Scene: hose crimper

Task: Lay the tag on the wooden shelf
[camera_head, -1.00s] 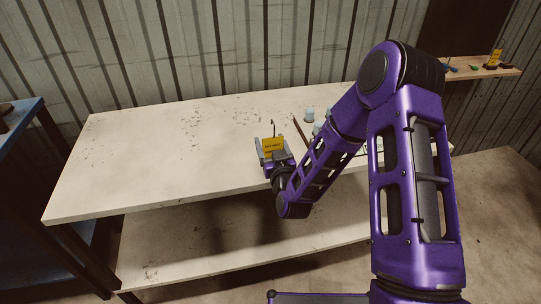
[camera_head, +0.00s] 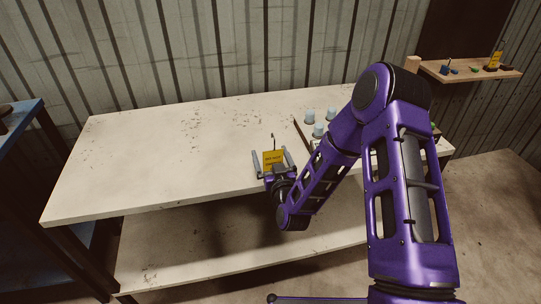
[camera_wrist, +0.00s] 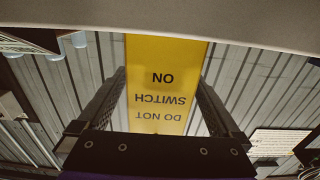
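The tag is a yellow plate with dark lettering (camera_head: 273,159). It is between the two fingers of my gripper (camera_head: 272,161), above the front part of the white bench in the head view. In the wrist view the tag (camera_wrist: 166,85) fills the gap between the fingers, its lettering upside down, and my gripper looks shut on its side edges. A small dark hook shape shows at its far end. The wooden shelf (camera_head: 450,78) is on the wall at the far right, well away from my gripper.
The white bench (camera_head: 150,160) is mostly clear on its left. Pale blue cups (camera_head: 318,130) and a brown rod (camera_head: 301,134) are right of my gripper. Another yellow item (camera_head: 495,59) and several small things are on the shelf. A blue table (camera_head: 25,118) is at left.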

